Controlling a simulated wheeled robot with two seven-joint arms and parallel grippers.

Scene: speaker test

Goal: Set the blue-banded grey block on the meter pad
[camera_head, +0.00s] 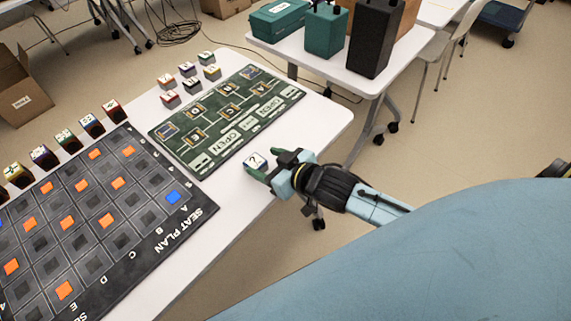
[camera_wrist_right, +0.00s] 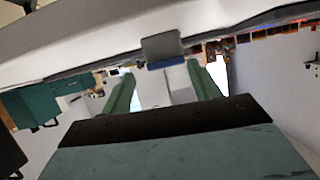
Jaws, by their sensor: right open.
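A small block (camera_head: 256,160) with a pale top marked "?" and blue edging is by the table's right edge. In the right wrist view, a grey block with a blue band (camera_wrist_right: 164,50) shows at the fingertips. My right gripper (camera_head: 264,167) is open around or just short of this block; its green fingers (camera_wrist_right: 161,70) lie on either side, and contact cannot be told. A green board (camera_head: 186,152) with several framed pads lies beyond the gripper. I cannot read which pad is the meter pad. My left gripper is not in view.
A side table (camera_head: 296,50) holds green and black boxes.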

